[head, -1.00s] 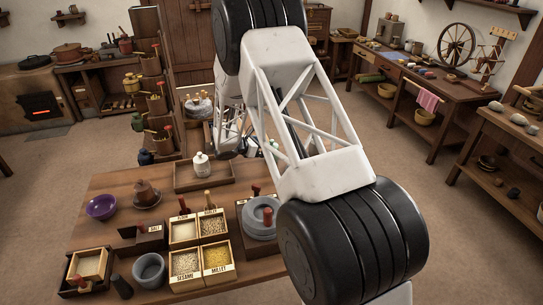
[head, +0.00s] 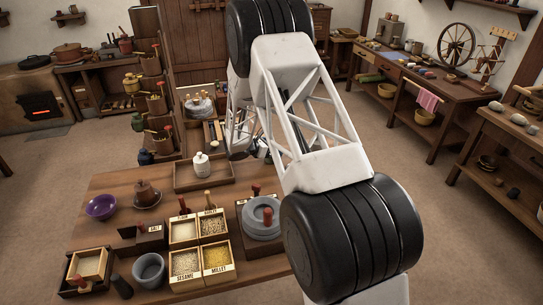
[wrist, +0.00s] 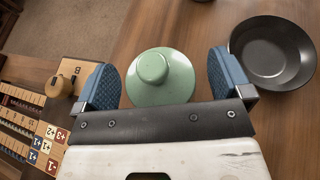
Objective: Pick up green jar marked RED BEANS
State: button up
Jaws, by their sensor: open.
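A pale green round thing with a raised knob, seen from above, looks like the lidded green jar (wrist: 178,82). It stands on a brown wooden surface in the wrist view, and no RED BEANS marking shows from this angle. My gripper (wrist: 162,78) is open, with one blue pad to the left of the jar and one to the right. I see no contact, and the jar's lower front is hidden by the gripper's body. In the head view my arm covers the jar, and the gripper is mostly hidden.
A dark bowl (wrist: 272,52) stands close beside the right finger. A small tan pot (wrist: 60,86) and numbered tiles (wrist: 50,140) lie left of the left finger.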

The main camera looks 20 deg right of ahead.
jog(key=shift+c, duration=0.5)
jog(key=c, duration=1.1)
jog(key=shift+r, duration=0.15)
jog(key=shift+r, duration=1.05)
jog(key=shift+c, duration=0.2)
jog(key=shift+s+r, duration=0.35)
jog(key=shift+r, duration=0.35)
jog(key=s+a+r, duration=0.1)
jog(key=s, duration=1.4)
jog(key=shift+a+r, duration=0.15)
jog(key=shift+a, duration=0.15)
